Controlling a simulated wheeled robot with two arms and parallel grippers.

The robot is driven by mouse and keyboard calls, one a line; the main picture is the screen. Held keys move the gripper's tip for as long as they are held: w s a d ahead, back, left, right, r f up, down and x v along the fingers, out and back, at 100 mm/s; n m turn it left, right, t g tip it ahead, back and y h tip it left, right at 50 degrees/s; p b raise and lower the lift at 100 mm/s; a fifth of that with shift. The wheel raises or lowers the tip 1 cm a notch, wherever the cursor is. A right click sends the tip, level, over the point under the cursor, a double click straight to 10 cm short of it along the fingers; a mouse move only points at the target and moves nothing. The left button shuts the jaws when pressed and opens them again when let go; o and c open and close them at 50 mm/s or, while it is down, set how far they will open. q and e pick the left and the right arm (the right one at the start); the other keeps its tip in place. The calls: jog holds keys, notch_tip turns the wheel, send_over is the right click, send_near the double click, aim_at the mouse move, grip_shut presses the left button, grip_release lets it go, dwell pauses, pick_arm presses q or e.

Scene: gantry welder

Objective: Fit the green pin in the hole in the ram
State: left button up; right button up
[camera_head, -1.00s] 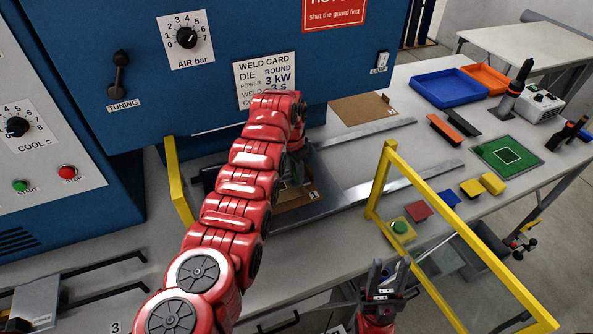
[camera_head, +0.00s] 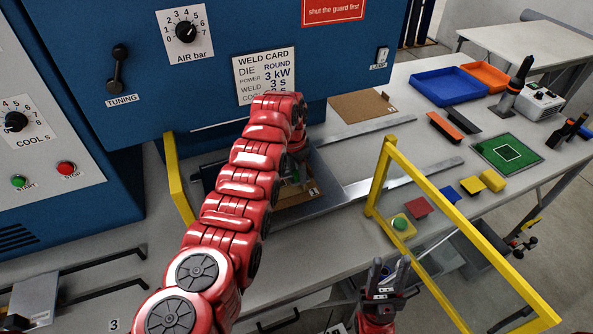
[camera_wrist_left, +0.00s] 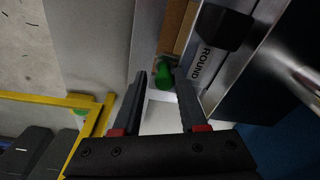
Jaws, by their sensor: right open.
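The green pin (camera_wrist_left: 165,74) shows in the left wrist view between the tips of my left gripper (camera_wrist_left: 161,78). It lies close to the right finger, and whether both fingers touch it is unclear. A small green part of it (camera_head: 296,173) shows in the head view beside the end of my left arm, in the machine's opening. My left gripper is mostly hidden there by its own arm. The ram and its hole cannot be made out clearly. My right gripper (camera_head: 389,274) is open and empty near the front edge of the bench.
A yellow guard frame (camera_head: 455,215) stands right of the opening, and a yellow post (camera_head: 178,180) stands left. Metal rails (camera_head: 410,183) run across the bench. A plate marked ROUND (camera_wrist_left: 200,66) and a dark block (camera_wrist_left: 222,26) are close to my left fingers.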

pick_arm(q)
jog(key=shift+o, duration=0.6)
jog(key=shift+s+a+f, duration=0.15)
jog(key=shift+s+f, duration=0.05)
jog(key=shift+f, duration=0.1)
jog(key=shift+w, duration=0.1)
jog(key=shift+a, duration=0.15)
jog(key=shift+w+r, duration=0.15)
